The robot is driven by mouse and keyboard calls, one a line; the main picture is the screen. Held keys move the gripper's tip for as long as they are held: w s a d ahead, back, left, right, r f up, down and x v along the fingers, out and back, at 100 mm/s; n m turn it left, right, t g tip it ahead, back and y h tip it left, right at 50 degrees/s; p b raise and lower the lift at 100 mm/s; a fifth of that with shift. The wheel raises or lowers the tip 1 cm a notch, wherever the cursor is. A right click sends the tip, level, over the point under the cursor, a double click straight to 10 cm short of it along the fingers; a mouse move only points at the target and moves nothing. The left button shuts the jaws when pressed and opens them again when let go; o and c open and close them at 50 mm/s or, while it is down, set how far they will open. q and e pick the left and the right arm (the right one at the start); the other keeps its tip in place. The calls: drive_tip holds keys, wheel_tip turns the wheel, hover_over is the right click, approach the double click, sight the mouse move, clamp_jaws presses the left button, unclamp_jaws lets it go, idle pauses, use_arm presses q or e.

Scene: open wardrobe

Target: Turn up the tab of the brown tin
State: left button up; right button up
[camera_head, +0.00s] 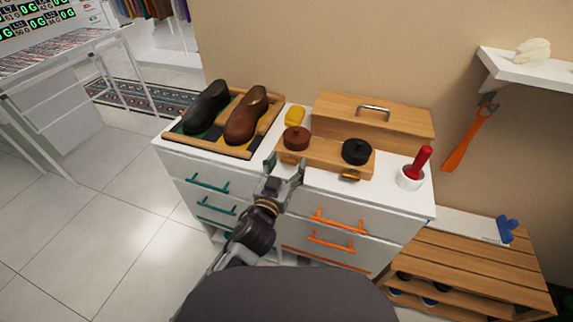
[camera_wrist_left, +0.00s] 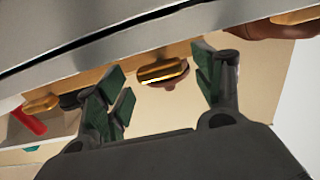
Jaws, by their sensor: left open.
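The brown tin (camera_head: 296,137) sits on the left part of a wooden stand (camera_head: 325,158) on the white dresser top. In the left wrist view a brass tab (camera_wrist_left: 162,71) shows with part of the brown tin (camera_wrist_left: 168,84) behind it. My left gripper (camera_head: 284,168) is in front of the stand's left end, open and empty. In the left wrist view its green-padded fingers (camera_wrist_left: 163,90) stand on either side of the tab, apart from it. The tab's exact tilt is hard to tell. My right gripper is not in view.
A black tin (camera_head: 357,151) sits at the stand's right, with another brass tab (camera_head: 350,176) in front. A shoe tray (camera_head: 236,152) is on the left, a wooden box (camera_head: 400,119) behind, and a red-handled brush (camera_head: 421,160) in a white cup on the right.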

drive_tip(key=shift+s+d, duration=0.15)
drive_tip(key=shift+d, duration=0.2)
